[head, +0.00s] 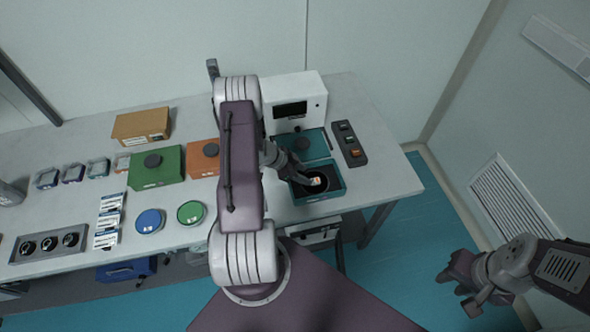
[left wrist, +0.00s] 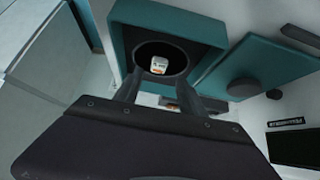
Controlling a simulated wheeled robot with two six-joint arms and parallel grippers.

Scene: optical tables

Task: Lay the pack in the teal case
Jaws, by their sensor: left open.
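The teal case (head: 327,195) stands open near the right end of the table, its lid (head: 314,139) folded back. It has a dark round recess; the teal rim also shows in the left wrist view (left wrist: 122,38).
A white device (head: 310,90) stands behind the case, and a dark strip with several parts (head: 349,144) lies to its right. A green case (head: 158,168) and an orange case (head: 203,158) stand left of my left arm, with several discs and small packs beyond.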

